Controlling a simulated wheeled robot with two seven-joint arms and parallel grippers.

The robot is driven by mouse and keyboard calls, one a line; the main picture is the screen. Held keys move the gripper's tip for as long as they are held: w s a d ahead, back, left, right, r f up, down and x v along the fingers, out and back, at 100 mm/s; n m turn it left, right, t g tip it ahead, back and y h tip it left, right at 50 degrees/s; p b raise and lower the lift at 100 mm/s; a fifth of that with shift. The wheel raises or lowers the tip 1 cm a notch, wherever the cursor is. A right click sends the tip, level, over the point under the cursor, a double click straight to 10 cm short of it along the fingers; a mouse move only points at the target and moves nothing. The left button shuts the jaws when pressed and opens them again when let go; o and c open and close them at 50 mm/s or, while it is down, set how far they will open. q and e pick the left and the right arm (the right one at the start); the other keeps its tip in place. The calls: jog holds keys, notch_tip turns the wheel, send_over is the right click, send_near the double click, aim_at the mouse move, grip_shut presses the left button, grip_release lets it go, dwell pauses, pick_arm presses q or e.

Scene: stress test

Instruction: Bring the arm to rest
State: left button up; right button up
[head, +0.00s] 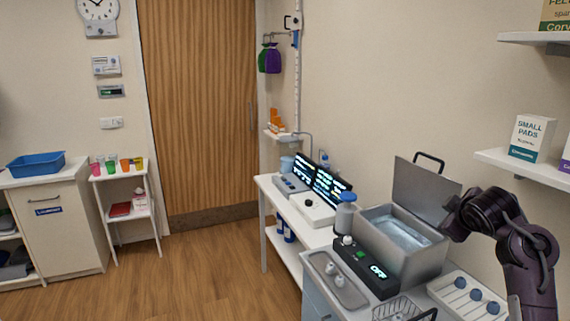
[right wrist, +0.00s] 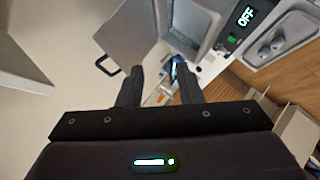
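My right arm (head: 510,235) comes in at the right edge of the head view, bent, with its far end beside the open lid of a steel bath. Its fingers are hard to make out there. In the right wrist view my right gripper (right wrist: 159,76) has its two dark fingers apart, with nothing held between them. The steel bath (head: 399,262) stands on the counter with its lid (head: 425,188) raised; the lid also shows in the wrist view (right wrist: 128,38). My left gripper is not in view.
A control box (head: 365,268) reading OFF stands before the bath. A tray (head: 338,281) with small knobbed items is at its left, a white rack (head: 463,296) at its right. A wall shelf (head: 528,166) with boxes hangs above my arm. Open floor lies left.

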jog(key=s+a+f+m+g+y, duration=0.1)
jog(key=s+a+f+g, duration=0.1)
jog(key=s+a+f, duration=0.55)
jog(key=s+a+f+m+g, duration=0.15)
jog(key=s+a+f, duration=0.25)
jog(key=s+f, duration=0.65)
jog(key=s+a+f+m+g+y, duration=0.15)
jog(key=s+a+f, duration=0.25)
jog(key=s, duration=0.5)
jog(key=s+a+f+m+g+y, duration=0.1)
jog(key=s+a+f+m+g, duration=0.2)
jog(key=s, duration=0.7)
notch_tip(320, 180, down, 29)
jog(key=a+n, duration=0.1)
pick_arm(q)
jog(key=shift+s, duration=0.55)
pick_arm(e)
jog(key=s+d+f+g, duration=0.1)
jog(key=s+d+f, duration=0.1)
jog(key=s+f, duration=0.8)
jog(key=s+d+f+g, duration=0.1)
jog(key=s+f, duration=0.9)
jog(key=shift+s+d+f, duration=0.3)
jog(key=shift+d+f, duration=0.05)
